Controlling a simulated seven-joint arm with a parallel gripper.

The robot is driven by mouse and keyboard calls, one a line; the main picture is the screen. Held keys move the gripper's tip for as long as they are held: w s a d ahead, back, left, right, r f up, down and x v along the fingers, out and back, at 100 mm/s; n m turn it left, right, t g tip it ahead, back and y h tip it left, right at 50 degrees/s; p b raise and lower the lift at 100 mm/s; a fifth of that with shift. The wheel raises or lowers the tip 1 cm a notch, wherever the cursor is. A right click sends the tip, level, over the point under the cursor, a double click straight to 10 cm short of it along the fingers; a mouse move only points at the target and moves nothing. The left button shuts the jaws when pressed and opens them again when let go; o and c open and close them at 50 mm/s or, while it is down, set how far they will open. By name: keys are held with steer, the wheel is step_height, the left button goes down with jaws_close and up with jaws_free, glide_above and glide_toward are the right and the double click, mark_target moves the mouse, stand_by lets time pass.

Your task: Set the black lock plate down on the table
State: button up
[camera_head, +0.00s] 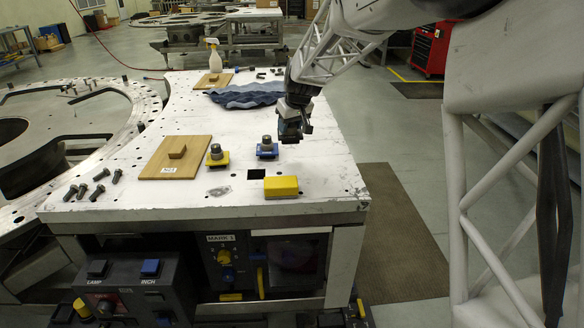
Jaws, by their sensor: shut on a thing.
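My gripper (291,134) hangs over the right part of the white table (225,197), just right of a blue-based piece with a grey knob. It is shut on a small dark piece at its tip, the black lock plate as far as I can tell. The plate's outline merges with the dark fingers, so its edges and tilt are unclear. I cannot tell whether it touches the tabletop.
The blue-based piece (267,151) and a yellow-based piece (217,158) stand left of my gripper. A yellow block (281,187) lies nearer the front edge. A wooden board (160,162), bolts (97,191) and a blue cloth (246,95) lie around. Bare tabletop lies right of the gripper.

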mark_target(292, 141)
steer(key=shift+w+d+r, duration=0.1)
steer(key=shift+d, duration=0.3)
steer(key=shift+f, duration=3.15)
steer(key=shift+f, duration=1.85)
steer(key=shift+f, duration=0.15)
steer(key=o, duration=1.1)
